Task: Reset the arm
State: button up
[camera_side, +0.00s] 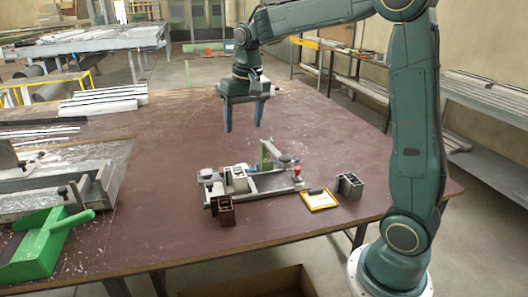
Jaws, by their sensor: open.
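My gripper (243,115) hangs above the far middle of the brown table (150,215), its two blue-grey fingers pointing down. The fingers are apart with nothing between them. My green arm rises at the right and bends over the table to the left. A clamp fixture (255,187) with a grey base, a green upright and a red tip sits on the table below and nearer than the gripper, apart from it.
Beside the fixture are a brown block (222,211), a yellow-edged clipboard (319,200) and a dark grey profile piece (349,186). A green dustpan-like scoop (42,245) and a metal machine (60,190) stand at left. The table's right far part is clear.

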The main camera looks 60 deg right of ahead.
jog(key=s+a+n+t, duration=0.2)
jog(key=s+a, duration=0.3)
jog(key=s, duration=0.6)
jog(key=s+a+n+t, duration=0.2)
jog(key=s+a+n, duration=0.2)
jog(key=s, duration=0.8)
jog(key=shift+a+r, duration=0.25)
jog(key=shift+a, duration=0.3)
